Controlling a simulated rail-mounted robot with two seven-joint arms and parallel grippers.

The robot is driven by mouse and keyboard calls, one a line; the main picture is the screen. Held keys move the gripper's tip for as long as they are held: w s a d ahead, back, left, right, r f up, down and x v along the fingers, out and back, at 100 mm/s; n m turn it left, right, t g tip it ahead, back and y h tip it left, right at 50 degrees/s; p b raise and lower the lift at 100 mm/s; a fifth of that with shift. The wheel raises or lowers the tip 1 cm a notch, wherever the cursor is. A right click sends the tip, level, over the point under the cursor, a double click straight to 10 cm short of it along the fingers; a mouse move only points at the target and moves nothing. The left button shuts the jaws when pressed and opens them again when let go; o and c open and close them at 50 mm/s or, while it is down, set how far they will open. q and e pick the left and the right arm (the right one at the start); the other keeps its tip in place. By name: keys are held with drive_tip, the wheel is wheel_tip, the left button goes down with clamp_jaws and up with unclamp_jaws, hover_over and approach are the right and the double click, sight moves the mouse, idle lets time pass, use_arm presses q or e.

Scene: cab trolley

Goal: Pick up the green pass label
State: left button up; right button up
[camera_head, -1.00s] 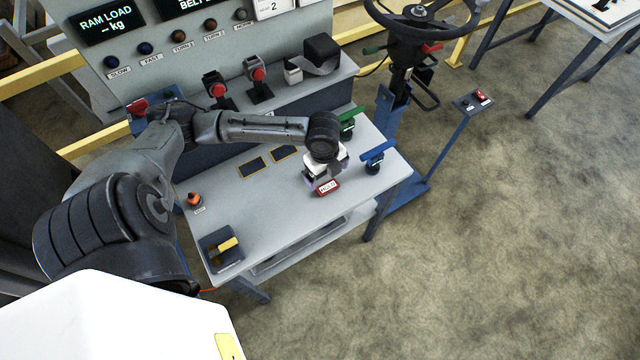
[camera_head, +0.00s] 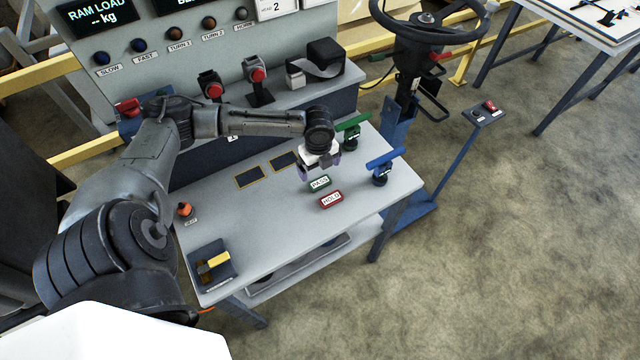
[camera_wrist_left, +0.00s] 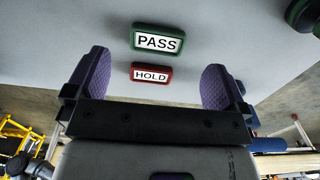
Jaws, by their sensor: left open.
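The green pass label (camera_head: 320,182) lies on the grey table, just behind the red hold label (camera_head: 331,200). In the left wrist view the green pass label (camera_wrist_left: 158,39) is ahead of the fingers, above the red hold label (camera_wrist_left: 151,73). My left gripper (camera_head: 318,174) is above the table near the far side of the pass label. Its two purple fingers also show in the left wrist view (camera_wrist_left: 152,88), spread wide with nothing between them. My right gripper is not seen.
A green-handled lever (camera_head: 351,131) and a blue-handled lever (camera_head: 382,170) stand to the right of the labels. A yellow-handled switch (camera_head: 214,264) and an orange knob (camera_head: 184,209) are on the left. The table's front middle is clear.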

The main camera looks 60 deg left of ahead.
sight(318, 179)
use_arm(q)
drive_tip(key=shift+f, duration=0.85)
wheel_tip(318, 179, down, 4)
drive_tip(key=shift+s+f+b, duration=0.1)
drive_tip(key=shift+b, duration=0.65)
drive_tip(key=c, duration=0.9)
